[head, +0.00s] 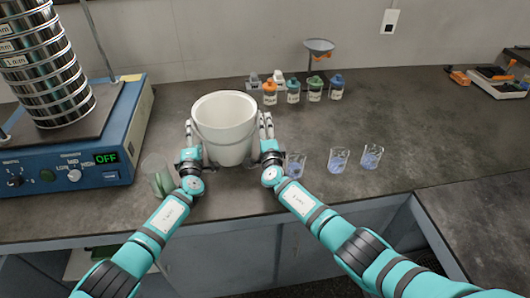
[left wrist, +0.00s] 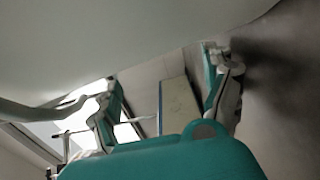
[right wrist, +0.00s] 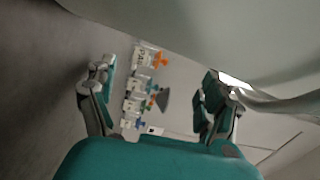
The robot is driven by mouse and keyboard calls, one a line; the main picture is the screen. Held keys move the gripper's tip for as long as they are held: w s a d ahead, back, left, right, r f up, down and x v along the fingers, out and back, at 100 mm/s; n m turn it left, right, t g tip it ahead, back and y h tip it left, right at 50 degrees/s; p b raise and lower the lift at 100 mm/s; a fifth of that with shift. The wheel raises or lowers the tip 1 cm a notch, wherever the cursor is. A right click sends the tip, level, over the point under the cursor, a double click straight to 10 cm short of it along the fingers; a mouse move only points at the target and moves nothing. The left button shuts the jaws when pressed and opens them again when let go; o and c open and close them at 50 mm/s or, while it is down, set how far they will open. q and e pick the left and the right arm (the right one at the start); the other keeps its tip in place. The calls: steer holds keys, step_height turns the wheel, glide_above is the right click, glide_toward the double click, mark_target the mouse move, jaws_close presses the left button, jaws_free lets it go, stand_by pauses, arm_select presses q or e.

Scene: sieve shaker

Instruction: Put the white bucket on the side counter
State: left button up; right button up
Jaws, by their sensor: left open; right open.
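The white bucket (head: 224,124) stands upright on the dark counter in the head view, between my two grippers. My left gripper (head: 188,135) is open at the bucket's left side. My right gripper (head: 266,130) is open at its right side. The bucket's pale wall fills the top of the left wrist view (left wrist: 120,35) and of the right wrist view (right wrist: 210,30). The fingers of both grippers are spread with nothing between them. I cannot tell whether any finger touches the bucket. The counter (head: 430,140) extends right, with a section running toward the front at the right edge.
A sieve shaker (head: 75,150) with stacked sieves stands at left. A glass with green contents (head: 158,175) is close to my left gripper. Beakers (head: 339,160) stand right of my right gripper. Small bottles (head: 314,90) and a balance (head: 500,82) are farther back.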

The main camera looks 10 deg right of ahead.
arm_select(q)
steer(key=shift+s+f, duration=0.15)
steer(key=shift+s, duration=0.3)
steer(key=s, duration=1.1)
arm_select(e)
step_height(320, 180, up, 10)
stand_by(0.5)
